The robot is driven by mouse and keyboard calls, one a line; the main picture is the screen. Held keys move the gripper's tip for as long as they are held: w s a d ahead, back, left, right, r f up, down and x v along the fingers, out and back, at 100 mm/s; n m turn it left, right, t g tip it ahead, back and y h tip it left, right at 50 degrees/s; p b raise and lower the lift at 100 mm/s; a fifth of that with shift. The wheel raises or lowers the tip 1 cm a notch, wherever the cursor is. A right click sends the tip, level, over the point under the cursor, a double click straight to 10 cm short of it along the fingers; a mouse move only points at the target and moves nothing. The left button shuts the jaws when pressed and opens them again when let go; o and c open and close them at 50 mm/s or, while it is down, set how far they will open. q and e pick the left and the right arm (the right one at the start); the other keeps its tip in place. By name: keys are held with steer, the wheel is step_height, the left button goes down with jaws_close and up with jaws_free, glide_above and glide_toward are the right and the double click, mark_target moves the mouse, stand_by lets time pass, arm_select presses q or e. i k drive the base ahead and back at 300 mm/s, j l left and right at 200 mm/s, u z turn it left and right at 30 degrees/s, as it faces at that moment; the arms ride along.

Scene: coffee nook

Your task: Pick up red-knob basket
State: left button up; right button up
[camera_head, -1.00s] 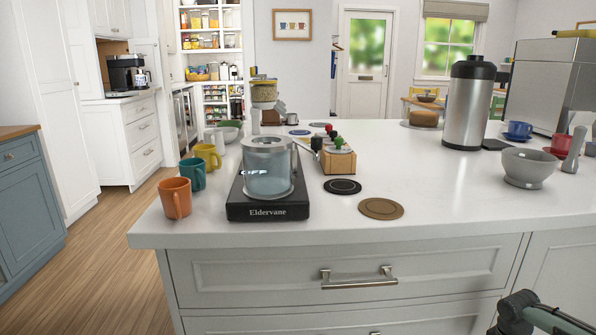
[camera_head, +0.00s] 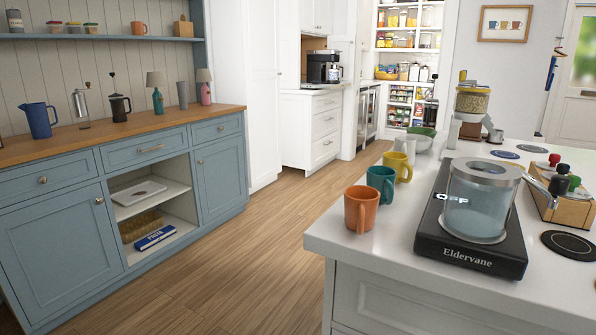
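A wooden block (camera_head: 564,207) stands on the white counter at the right edge. Several knobbed pieces sit in or beside it, with red, black and green knobs. The red knob (camera_head: 554,159) is at the back of the group. The part below it is largely hidden by the block and the other pieces, so I cannot make out the basket itself. Neither of my grippers shows in the head view.
A glass vessel (camera_head: 478,205) on a black Eldervane scale (camera_head: 470,256) stands left of the block. Orange (camera_head: 361,209), teal (camera_head: 381,184) and yellow (camera_head: 399,166) mugs line the counter's left edge. Wooden floor (camera_head: 230,265) lies open between the counter and blue cabinets (camera_head: 50,235).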

mark_target(554, 158)
steer(key=z, duration=1.3)
